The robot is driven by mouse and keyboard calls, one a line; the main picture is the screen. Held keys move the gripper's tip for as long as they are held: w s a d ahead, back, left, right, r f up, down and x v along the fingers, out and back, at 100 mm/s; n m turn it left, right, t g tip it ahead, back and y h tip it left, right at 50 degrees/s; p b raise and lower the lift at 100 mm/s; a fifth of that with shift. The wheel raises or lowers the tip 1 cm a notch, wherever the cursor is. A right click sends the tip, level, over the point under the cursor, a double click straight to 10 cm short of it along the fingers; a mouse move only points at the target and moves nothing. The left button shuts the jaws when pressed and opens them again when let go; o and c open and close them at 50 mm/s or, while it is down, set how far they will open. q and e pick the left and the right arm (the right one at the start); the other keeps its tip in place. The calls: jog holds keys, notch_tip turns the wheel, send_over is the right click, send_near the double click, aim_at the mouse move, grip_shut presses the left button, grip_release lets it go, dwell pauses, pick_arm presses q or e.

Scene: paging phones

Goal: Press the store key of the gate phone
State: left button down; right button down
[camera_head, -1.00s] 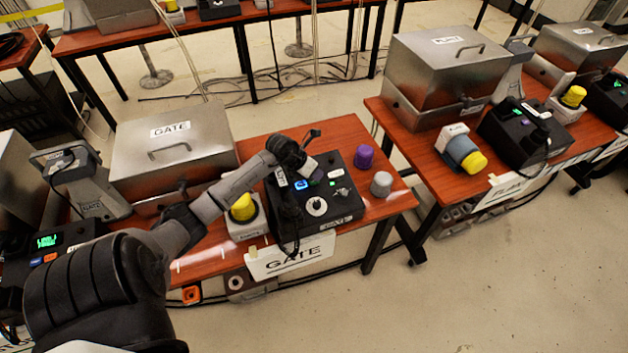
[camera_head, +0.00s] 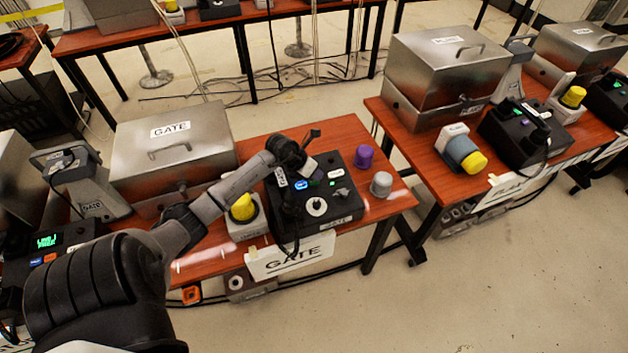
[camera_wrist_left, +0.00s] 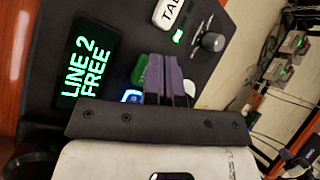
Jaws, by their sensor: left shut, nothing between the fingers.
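The gate phone (camera_head: 345,207) is a black sloped box on the red-brown table, behind a hanging GATE sign (camera_head: 290,256). Its top carries a lit blue key (camera_head: 303,184), a green key (camera_wrist_left: 140,70), a white dial and a small knob (camera_wrist_left: 212,42). In the left wrist view its screen (camera_wrist_left: 84,65) reads LINE 2 FREE. My left gripper (camera_head: 311,168) is shut and empty, close over the keys beside the green and blue ones. It partly hides the blue key in the left wrist view; contact cannot be told. No store label is legible. My right gripper is out of view.
A steel GATE box (camera_head: 172,150) stands left of the phone. A yellow-capped unit (camera_head: 244,212) sits close beside it. Purple (camera_head: 364,156) and grey (camera_head: 381,184) knobs stand to its right. Another phone table is farther right, across a floor gap.

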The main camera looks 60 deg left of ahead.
pick_arm(q)
jog(key=shift+f, duration=0.1)
dwell(0.4)
jog(key=shift+f, duration=0.1)
jog(key=shift+a+f, duration=0.1)
jog(key=shift+f, duration=0.2)
jog(key=shift+r, duration=0.15)
jog(key=shift+r+p, duration=0.3)
dwell(0.3)
jog(key=shift+r, duration=0.15)
